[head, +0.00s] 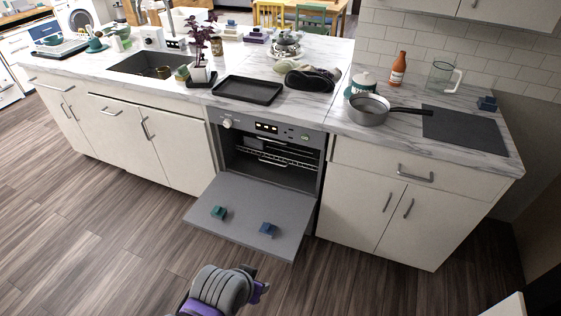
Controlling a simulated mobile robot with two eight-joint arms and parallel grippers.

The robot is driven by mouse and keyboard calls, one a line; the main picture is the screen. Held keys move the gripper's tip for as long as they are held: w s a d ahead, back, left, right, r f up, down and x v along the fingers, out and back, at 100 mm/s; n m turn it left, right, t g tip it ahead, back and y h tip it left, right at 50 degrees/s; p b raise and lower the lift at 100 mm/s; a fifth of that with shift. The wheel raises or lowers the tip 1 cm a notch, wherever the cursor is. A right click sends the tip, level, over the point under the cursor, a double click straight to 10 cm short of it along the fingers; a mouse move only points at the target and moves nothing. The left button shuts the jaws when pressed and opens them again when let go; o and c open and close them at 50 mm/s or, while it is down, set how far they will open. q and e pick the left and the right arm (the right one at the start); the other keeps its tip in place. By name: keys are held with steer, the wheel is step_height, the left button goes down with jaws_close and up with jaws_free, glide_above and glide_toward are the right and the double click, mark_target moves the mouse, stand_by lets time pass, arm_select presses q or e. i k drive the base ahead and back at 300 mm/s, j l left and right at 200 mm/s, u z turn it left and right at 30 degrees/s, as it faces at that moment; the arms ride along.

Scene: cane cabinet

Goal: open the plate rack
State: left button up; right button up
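No thing in the head view is clearly a plate rack. The dark oven (267,127) in the middle of the counter run has its door (245,205) folded down and open, roughly level. A wire rack (280,153) is inside the oven, seen from above and partly shaded. At the far left of the counter is a dark low rack or tray with pale dishes (60,48), too small to make out. A grey and purple part of my arm shows at the bottom edge. I cannot make out fingertips of either gripper.
A green block (219,212) and a blue block (268,229) lie on the open oven door. A black tray (248,90), a plant (200,55) and a steel pan (368,110) stand on the counter. The wooden floor (90,230) at left is clear.

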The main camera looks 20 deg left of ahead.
mark_target(261, 154)
steer(key=i+j+u, duration=0.25)
steer(key=u, duration=0.15)
steer(key=i+j+u, duration=0.45)
steer(key=u, duration=0.3)
steer(key=i, duration=0.1)
